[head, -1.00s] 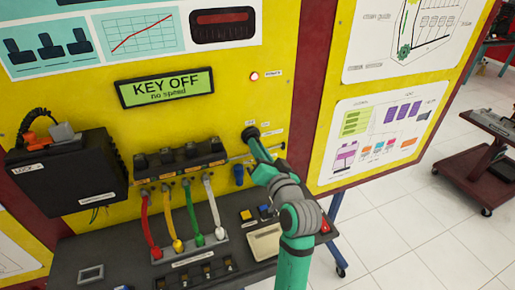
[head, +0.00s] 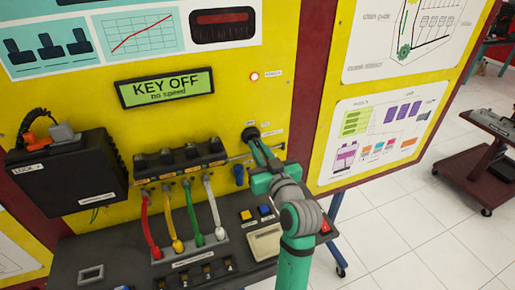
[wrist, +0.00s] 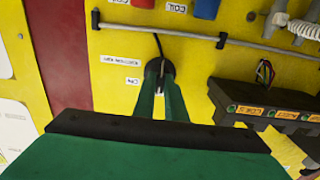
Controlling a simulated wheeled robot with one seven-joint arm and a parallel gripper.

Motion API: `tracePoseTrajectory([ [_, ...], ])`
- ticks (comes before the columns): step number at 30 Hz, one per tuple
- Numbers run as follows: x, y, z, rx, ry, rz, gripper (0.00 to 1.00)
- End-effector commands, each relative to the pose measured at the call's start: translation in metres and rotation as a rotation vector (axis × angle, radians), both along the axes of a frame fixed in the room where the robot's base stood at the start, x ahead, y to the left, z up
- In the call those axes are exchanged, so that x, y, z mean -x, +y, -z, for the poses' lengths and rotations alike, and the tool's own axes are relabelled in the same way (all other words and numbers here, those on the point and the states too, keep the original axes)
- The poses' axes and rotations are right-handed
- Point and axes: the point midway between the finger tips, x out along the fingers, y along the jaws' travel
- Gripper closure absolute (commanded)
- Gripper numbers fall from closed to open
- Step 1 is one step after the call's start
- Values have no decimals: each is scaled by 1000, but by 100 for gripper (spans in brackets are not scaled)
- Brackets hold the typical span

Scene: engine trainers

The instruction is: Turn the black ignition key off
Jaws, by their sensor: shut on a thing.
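The black ignition key switch (head: 250,133) sits on the yellow panel in the head view, right of the display. In the wrist view its round black base (wrist: 160,70) shows at the ends of my fingers. My gripper (head: 257,146) reaches up to it, with its green fingers (wrist: 160,98) close together on the key. The key itself is mostly hidden between the fingertips. The display (head: 165,87) reads "KEY OFF" and "no speed".
A grey rod (wrist: 200,35) runs across the panel close to the switch. A black coil block (head: 180,160) with red, yellow, green and white leads stands to the left. A blue part (head: 238,174) hangs just below the switch. A black box (head: 68,172) is farther left.

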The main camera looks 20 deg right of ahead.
Motion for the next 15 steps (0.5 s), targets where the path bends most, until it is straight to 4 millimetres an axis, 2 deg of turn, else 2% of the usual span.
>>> tracePoseTrajectory([
  [1, 1, -4, -6, 9, -13, 8, 100],
  [14, 1, -3, -6, 18, -15, 7, 100],
  [15, 1, -3, -6, 18, -15, 7, 82],
])
